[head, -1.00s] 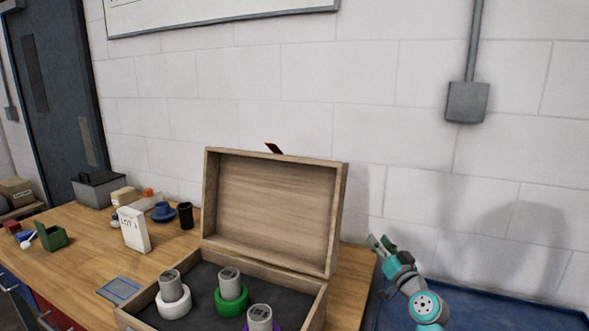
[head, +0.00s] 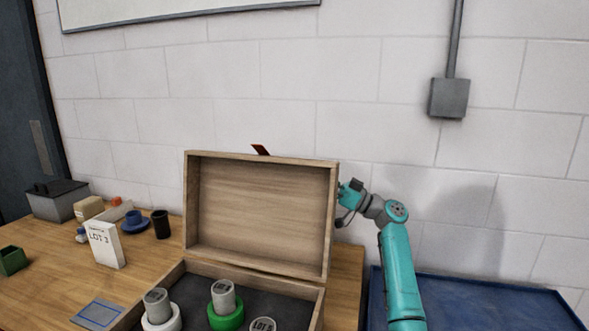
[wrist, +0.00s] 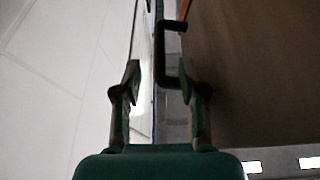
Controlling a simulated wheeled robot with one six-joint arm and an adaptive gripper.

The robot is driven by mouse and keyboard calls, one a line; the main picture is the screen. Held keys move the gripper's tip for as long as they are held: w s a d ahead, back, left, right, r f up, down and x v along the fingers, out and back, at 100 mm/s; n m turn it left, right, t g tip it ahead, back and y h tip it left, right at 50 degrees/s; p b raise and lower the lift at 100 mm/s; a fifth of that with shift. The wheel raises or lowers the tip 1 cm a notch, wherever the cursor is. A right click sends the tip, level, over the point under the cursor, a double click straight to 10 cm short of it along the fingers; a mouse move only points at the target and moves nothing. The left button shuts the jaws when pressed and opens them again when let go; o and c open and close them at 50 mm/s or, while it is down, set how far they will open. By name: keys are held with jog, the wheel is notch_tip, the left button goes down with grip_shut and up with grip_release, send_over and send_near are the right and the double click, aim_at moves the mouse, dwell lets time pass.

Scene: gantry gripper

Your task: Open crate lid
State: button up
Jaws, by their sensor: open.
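The wooden crate (head: 172,281) stands open on the table. Its lid (head: 262,210) is tilted up on the crate's back edge, its inner face towards me. A dark reddish handle or latch (head: 261,150) sticks up behind the lid's top edge. My gripper (head: 345,194) is beside the lid's right edge, its tips partly hidden behind it. In the wrist view, my gripper (wrist: 160,75) is open. A dark bent handle (wrist: 160,62) shows between and beyond the fingers, close to the right finger; I cannot tell whether they touch. The brown lid surface (wrist: 255,70) fills the right side.
Grey cylinders in a white ring (head: 160,317) and a green ring (head: 226,317) stand inside the crate, with another partly cut off. A LOT 3 card (head: 104,245), dark cup (head: 161,224) and grey box (head: 57,201) are left. A blue surface (head: 490,300) lies right; the wall is behind.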

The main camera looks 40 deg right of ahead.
aim_at(297, 168)
jog(key=x, duration=0.7)
jog(key=shift+w, duration=0.1)
grip_shut()
